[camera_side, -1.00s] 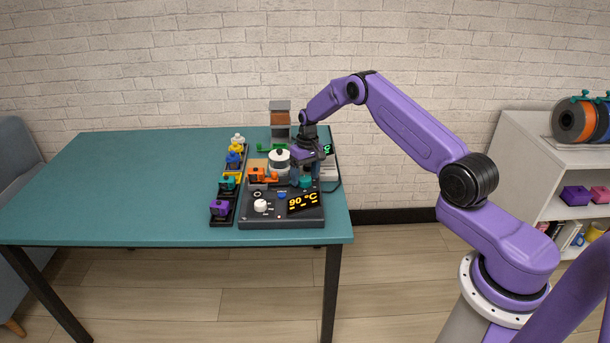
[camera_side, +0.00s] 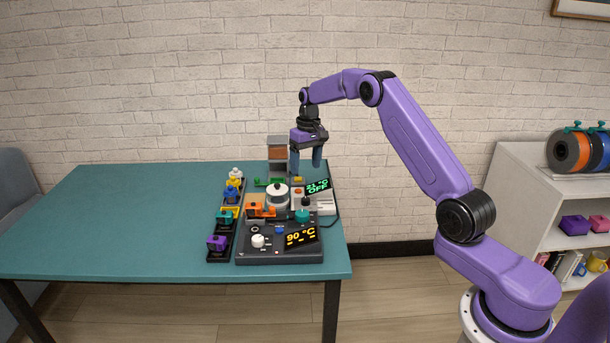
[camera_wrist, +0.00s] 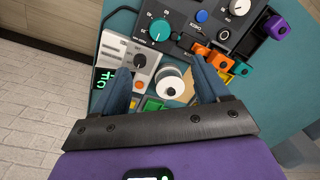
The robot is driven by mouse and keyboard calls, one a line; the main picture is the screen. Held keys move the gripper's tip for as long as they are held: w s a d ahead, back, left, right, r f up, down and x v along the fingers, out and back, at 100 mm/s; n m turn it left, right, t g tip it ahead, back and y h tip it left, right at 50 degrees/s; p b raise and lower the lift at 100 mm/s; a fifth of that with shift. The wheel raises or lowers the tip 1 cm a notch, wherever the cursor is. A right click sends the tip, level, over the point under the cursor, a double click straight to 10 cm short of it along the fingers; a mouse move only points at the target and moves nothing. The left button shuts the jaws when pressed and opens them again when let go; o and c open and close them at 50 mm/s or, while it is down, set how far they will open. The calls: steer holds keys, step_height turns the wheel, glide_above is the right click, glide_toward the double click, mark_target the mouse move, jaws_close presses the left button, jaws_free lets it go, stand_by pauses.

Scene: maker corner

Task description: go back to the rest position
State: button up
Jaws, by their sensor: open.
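My gripper (camera_side: 306,160) is purple with a black collar and two blue fingers. It hangs pointing down above the back right of the teal table (camera_side: 110,215), over the equipment there. In the wrist view my gripper (camera_wrist: 170,88) has its fingers spread wide apart with nothing held between them. A white spool-like cylinder (camera_wrist: 172,82) shows below, in the gap between the fingers.
A dark control box (camera_side: 265,253) reads 90 °C; a white unit (camera_side: 325,200) behind it reads OFF. An orange part (camera_side: 258,211) and a white cylinder (camera_side: 277,196) sit nearby. A tray (camera_side: 222,236) holds coloured pieces. The table's left is clear.

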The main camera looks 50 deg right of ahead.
steer(key=shift+r, duration=0.35)
steer(key=s+a+r+n, duration=0.2)
steer(key=a, duration=0.5)
steer(key=s+a+r+n, duration=0.1)
steer(key=s+a+r, duration=0.2)
steer(key=a, duration=0.3)
steer(key=s+a+r+n, duration=0.3)
steer(key=s+a+n, duration=0.1)
steer(key=s+a, duration=0.7)
steer(key=s+d+f+n, duration=0.1)
steer(key=s+n, duration=0.2)
steer(key=s, duration=1.1)
steer(key=s+d+n, duration=0.2)
steer(key=s+n, duration=0.2)
steer(key=s, duration=1.1)
steer(key=shift+s+f+n, duration=0.15)
steer(key=shift+f+n, duration=0.15)
steer(key=shift+f, duration=0.05)
